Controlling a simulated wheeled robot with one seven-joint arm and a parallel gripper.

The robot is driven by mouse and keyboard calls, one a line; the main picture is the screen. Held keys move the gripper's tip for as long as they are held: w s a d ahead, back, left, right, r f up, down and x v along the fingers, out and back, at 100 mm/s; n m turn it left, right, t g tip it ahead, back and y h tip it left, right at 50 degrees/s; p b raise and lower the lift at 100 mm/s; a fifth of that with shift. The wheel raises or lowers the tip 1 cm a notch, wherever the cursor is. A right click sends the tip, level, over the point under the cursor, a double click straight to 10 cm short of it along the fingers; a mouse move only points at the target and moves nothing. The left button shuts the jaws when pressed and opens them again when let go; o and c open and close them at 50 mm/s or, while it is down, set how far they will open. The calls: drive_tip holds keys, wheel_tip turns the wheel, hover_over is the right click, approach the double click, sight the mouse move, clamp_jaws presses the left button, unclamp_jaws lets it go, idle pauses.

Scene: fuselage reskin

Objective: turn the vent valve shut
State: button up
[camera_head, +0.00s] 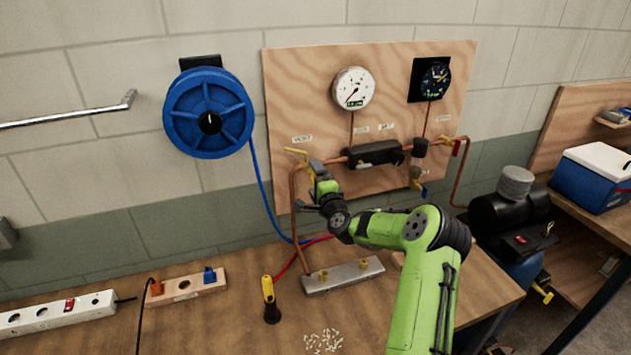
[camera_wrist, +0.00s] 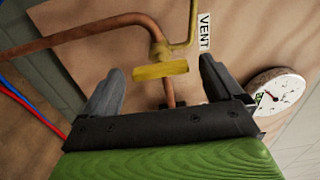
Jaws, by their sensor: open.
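The vent valve has a yellow lever (camera_head: 296,151) at the left of the plywood panel, where the copper pipe bends. In the wrist view a yellow bar (camera_wrist: 160,70) sits at a brass fitting on the pipe, with a bent yellow piece rising from it beside the VENT label (camera_wrist: 204,32). My gripper (camera_head: 311,184) is close to the valve in the head view. In the wrist view my gripper (camera_wrist: 162,66) is open, its fingers either side of the yellow bar, with gaps on both sides and no contact visible. In the head view, my gripper partly covers the pipework.
The plywood panel (camera_head: 285,85) holds a white gauge (camera_head: 353,88), a dark gauge (camera_head: 436,80) and a black block (camera_head: 373,153). A blue hose reel (camera_head: 208,112) hangs left of it. A metal manifold bar (camera_head: 343,276) and a yellow-black tool (camera_head: 269,298) are on the bench below.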

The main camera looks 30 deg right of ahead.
drive_tip(key=b+v, duration=0.5)
drive_tip(key=v, duration=1)
drive_tip(key=shift+s+b, duration=0.3)
drive_tip(key=shift+s, duration=0.05)
drive_tip(key=shift+a, duration=0.1)
